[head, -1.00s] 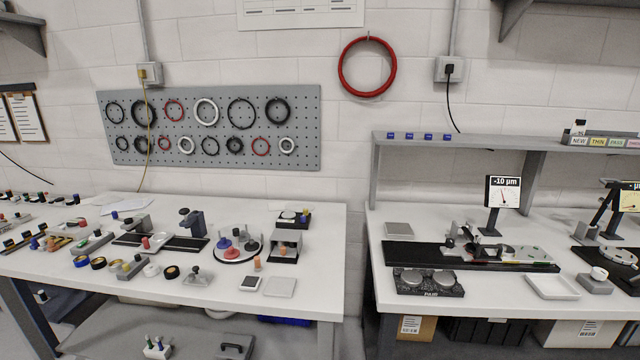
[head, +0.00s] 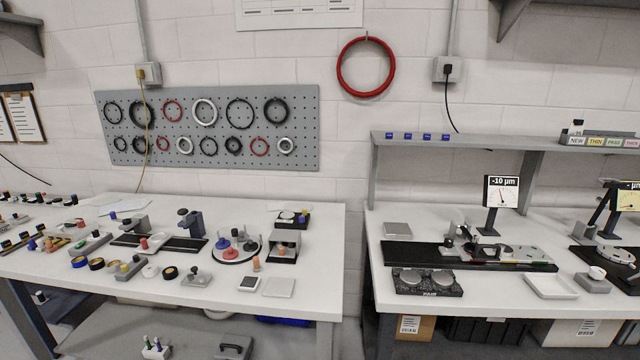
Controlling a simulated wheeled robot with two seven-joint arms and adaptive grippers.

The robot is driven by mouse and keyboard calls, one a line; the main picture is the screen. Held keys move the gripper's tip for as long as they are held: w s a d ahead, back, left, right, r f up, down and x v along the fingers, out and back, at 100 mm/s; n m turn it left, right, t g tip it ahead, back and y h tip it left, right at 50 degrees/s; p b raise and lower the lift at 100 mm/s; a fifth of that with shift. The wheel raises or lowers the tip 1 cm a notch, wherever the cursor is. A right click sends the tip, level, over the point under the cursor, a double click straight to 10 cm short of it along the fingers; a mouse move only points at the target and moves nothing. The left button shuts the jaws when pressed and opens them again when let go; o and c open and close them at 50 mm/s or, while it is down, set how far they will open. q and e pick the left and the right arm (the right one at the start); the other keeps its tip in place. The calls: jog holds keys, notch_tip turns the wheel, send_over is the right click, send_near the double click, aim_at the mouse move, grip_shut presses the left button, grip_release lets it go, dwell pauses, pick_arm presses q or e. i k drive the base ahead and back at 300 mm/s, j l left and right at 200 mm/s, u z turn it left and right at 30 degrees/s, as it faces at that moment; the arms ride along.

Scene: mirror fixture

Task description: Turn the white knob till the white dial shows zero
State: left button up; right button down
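The white dial (head: 502,194) is on a small black-framed screen standing on the right bench. It reads "-10 µm", and a thin red needle shows on its face. Below it lies a long black fixture (head: 415,254) with small grey and metal parts on it. The white knob cannot be picked out with certainty; a small round white piece (head: 597,272) sits on a grey block to the right of the fixture. Neither of my grippers is in view.
A second screen with a yellow dial (head: 628,197) stands at the right edge. A white tray (head: 551,286) and a dark two-disc unit (head: 428,282) lie at the bench's front. The left bench (head: 322,240) holds many small parts and a round turntable (head: 237,257). A gap separates the benches.

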aim_at(596, 273)
jog(key=z, duration=1.75)
